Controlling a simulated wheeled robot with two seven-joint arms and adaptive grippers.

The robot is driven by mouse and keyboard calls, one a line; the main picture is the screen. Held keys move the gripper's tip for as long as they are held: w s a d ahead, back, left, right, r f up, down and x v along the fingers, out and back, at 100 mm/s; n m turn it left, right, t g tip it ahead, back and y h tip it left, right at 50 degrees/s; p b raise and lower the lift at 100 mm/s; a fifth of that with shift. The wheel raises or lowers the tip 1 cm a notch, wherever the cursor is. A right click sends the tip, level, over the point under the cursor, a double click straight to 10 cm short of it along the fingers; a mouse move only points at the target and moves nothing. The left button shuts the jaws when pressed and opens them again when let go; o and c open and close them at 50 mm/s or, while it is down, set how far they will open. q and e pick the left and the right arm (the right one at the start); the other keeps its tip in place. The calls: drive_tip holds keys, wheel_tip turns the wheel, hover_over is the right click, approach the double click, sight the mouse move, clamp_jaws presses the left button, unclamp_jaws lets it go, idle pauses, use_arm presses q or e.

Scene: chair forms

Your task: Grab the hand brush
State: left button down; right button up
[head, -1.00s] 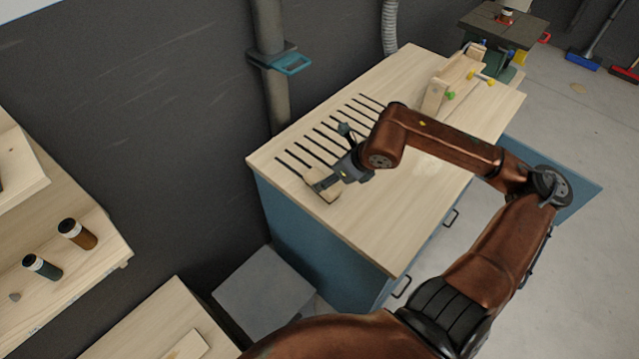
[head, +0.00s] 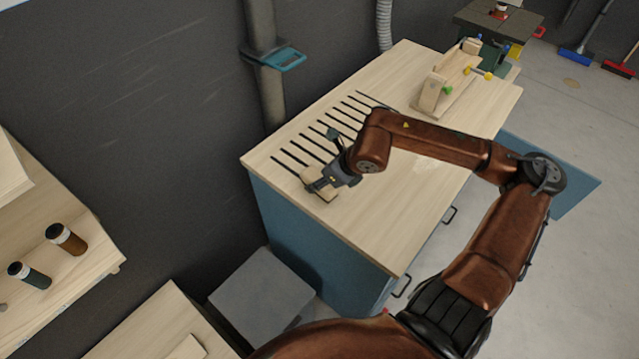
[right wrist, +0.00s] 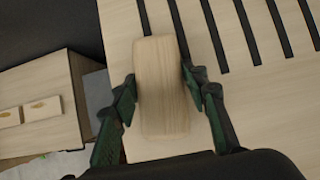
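The hand brush (head: 322,196) shows as a pale wooden block at the left end of the wooden workbench top (head: 400,215). No bristles are visible. My right gripper (head: 320,184) is over it, pointing down and left. In the right wrist view, the brush's wooden body (right wrist: 163,95) lies between the two dark green fingers of my right gripper (right wrist: 160,78), with the fingertips against its sides. I cannot tell whether the brush is clear of the bench top. My left gripper is not in view.
Dark slots (head: 325,138) run across the bench top behind the brush. A wooden jig (head: 445,85) stands at the bench's far end. A grey box (head: 262,295) is beside the blue cabinet. A pipe (head: 262,70) rises behind.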

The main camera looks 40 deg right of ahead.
drive_tip(key=c, duration=0.7)
drive_tip(key=shift+r, duration=0.1)
